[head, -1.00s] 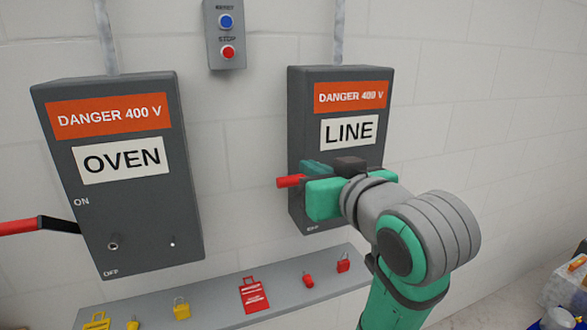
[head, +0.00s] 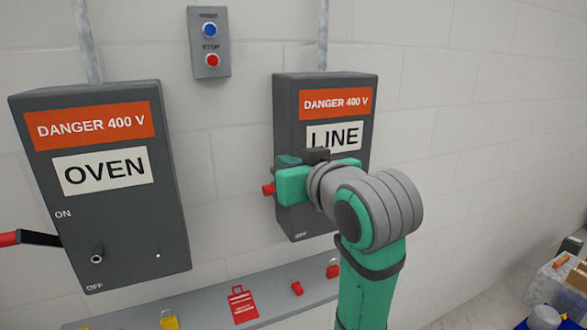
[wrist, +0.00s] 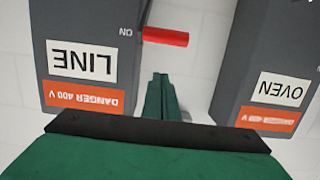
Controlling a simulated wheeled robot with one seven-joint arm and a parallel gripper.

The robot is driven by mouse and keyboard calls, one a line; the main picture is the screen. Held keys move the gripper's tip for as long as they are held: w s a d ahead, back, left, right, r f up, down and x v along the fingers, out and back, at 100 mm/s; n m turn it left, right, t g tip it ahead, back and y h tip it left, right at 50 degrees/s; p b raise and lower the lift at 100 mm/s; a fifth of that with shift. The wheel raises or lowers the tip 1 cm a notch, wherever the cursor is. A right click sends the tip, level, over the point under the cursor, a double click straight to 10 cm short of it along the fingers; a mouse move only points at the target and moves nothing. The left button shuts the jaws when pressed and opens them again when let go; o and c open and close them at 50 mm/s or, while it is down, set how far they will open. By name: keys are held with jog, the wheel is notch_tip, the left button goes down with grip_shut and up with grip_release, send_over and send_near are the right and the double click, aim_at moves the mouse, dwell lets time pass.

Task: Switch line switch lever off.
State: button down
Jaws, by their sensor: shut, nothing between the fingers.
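The grey LINE switch box (head: 282,100) hangs on the wall. Its lever has a red handle that sticks out to the left in the head view (head: 268,189), mostly behind my gripper. In the upside-down wrist view the red handle (wrist: 165,37) is whole, beside the ON mark. My gripper (wrist: 160,78) is shut and empty, its fingertips beside the LINE box and, in that view, just below the handle, so on its upper side. Whether they touch it I cannot tell. In the head view my gripper (head: 285,172) covers the box's middle.
The grey OVEN box (head: 100,225) with a black and red lever (head: 15,238) is at the left. A RESET/STOP button box (head: 212,75) is above. A grey shelf (head: 205,295) with padlocks and a red tag (head: 242,305) runs below.

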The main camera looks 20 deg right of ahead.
jog(key=w, duration=0.4)
jog(key=shift+w+f, duration=0.3)
jog(key=shift+f, duration=0.1)
jog(key=f, duration=0.1)
jog(key=s+f, duration=0.1)
jog(key=shift+s+f, duration=0.25)
jog(key=shift+f, duration=0.05)
jog(key=shift+s+f, duration=0.3)
jog(key=shift+f, duration=0.1)
